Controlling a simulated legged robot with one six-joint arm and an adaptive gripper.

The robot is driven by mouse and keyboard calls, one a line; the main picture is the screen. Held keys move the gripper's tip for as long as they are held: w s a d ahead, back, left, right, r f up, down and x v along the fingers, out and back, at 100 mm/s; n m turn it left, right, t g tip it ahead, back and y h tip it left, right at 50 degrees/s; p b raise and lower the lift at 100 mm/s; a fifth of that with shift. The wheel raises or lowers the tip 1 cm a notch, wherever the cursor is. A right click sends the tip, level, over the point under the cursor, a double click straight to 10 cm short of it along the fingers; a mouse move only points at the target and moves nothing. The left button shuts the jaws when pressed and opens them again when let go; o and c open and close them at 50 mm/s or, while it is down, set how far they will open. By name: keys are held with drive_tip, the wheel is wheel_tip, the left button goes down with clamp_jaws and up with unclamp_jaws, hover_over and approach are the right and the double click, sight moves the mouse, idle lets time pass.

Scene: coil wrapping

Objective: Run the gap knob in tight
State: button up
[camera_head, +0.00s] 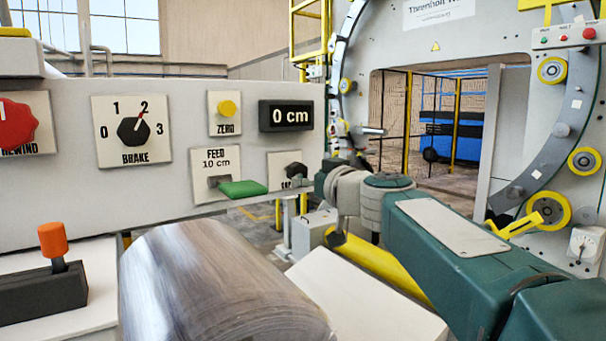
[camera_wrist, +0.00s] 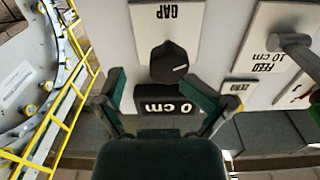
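The black gap knob (camera_head: 296,171) sits on a white plate at the panel's right end. In the head view my gripper and arm partly cover the plate's lettering. In the wrist view the panel is upside down; the knob (camera_wrist: 168,62) and its GAP label (camera_wrist: 167,12) show clearly. My gripper (camera_wrist: 152,80) is open, one finger on each side of the picture's middle, with the knob just beyond the fingertips. I see no contact with the knob. In the head view my gripper (camera_head: 318,180) is small beside the knob.
The display (camera_head: 285,116) reads 0 cm. The brake knob (camera_head: 133,131) points near 2. The yellow zero button (camera_head: 227,108) and green-handled feed lever (camera_head: 242,188) are left of the gap knob. A wrapped roll (camera_head: 215,285) lies below. A large ring machine (camera_head: 475,30) stands right.

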drive_tip(key=v, duration=0.9)
drive_tip(key=shift+s+d, duration=0.15)
drive_tip(key=shift+s, duration=0.25)
idle(0.5)
drive_tip(key=v, duration=1.2)
drive_tip(key=shift+d+r, duration=0.1)
drive_tip(key=shift+d, duration=0.1)
